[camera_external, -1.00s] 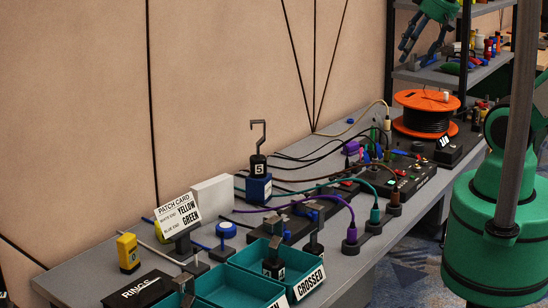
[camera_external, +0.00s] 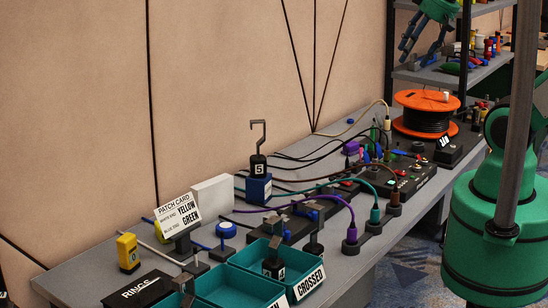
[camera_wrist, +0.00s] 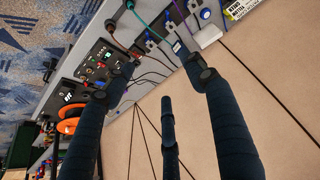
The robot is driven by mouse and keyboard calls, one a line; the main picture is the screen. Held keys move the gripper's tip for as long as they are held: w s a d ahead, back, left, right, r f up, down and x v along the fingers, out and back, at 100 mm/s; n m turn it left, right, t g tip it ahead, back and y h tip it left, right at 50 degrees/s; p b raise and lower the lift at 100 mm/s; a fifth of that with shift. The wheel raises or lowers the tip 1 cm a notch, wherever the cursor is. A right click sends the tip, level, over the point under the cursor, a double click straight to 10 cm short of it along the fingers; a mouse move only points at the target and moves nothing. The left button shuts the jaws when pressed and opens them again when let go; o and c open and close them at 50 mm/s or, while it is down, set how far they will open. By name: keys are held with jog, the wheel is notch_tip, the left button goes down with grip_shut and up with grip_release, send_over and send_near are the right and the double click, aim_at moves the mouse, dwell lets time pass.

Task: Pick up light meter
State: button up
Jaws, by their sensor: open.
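A small upright yellow handheld device with a dark face (camera_external: 128,252), which looks like the light meter, stands at the near left end of the grey bench. The wrist view does not show it. My gripper (camera_external: 407,46) is high at the upper right of the external view, far from the device. In the wrist view, its dark blue fingers (camera_wrist: 160,68) are spread apart with nothing between them.
The RINGS block (camera_external: 140,290) lies in front of the yellow device. The patch card (camera_external: 178,214), teal bins (camera_external: 238,278) and a hook-topped weight (camera_external: 258,165) stand to its right. Cables run to a black panel (camera_external: 405,180); an orange reel (camera_external: 427,99) stands farther back.

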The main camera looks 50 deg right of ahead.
jog(key=shift+o, duration=0.8)
jog(key=shift+w, duration=0.1)
